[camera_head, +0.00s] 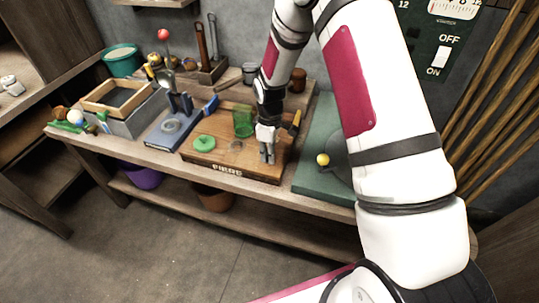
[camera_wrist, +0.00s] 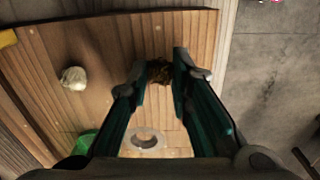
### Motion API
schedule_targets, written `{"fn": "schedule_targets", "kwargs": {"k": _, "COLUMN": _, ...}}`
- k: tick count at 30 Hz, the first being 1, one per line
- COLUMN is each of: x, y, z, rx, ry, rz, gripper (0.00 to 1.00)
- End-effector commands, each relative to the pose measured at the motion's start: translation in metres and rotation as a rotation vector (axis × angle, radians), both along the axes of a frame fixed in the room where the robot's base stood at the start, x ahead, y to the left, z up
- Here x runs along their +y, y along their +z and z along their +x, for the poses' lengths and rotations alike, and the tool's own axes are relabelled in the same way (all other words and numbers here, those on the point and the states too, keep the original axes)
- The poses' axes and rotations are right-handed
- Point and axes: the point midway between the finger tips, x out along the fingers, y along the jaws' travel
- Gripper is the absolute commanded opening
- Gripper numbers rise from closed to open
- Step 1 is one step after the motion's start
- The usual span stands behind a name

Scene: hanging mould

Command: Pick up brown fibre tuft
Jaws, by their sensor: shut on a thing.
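The brown fibre tuft (camera_wrist: 158,72) is a small dark clump between my fingertips in the wrist view. My gripper (camera_wrist: 161,66) is shut on it, with one finger on each side. The tuft is low over or on the wooden board (camera_wrist: 110,45); I cannot tell whether it still touches the wood. In the head view my gripper (camera_head: 267,153) points down at the right part of the board (camera_head: 215,158), and the tuft cannot be made out there.
A green disc (camera_head: 204,142), a green glass (camera_head: 243,120) and a clear ring (camera_wrist: 145,139) are on the board. A pale lump (camera_wrist: 74,78) lies left of my gripper in the wrist view. A yellow ball (camera_head: 322,159) is on the green mat (camera_head: 312,181) to the right.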

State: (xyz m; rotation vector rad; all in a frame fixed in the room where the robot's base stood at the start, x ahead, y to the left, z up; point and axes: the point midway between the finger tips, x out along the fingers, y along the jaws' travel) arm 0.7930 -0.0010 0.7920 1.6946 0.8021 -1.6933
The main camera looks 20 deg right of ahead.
Motion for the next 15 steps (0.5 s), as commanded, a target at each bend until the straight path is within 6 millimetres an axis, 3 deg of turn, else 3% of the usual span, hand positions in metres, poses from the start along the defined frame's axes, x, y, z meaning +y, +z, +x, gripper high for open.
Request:
{"fn": "schedule_targets", "kwargs": {"k": 6, "x": 0.0, "y": 0.028, "z": -0.004, "rx": 0.0, "ry": 0.0, "rz": 0.0, "gripper": 0.09}}
{"fn": "schedule_targets", "kwargs": {"k": 15, "x": 0.003, "y": 0.033, "z": -0.079, "rx": 0.003, "ry": 0.002, "rz": -0.001, "gripper": 0.09}}
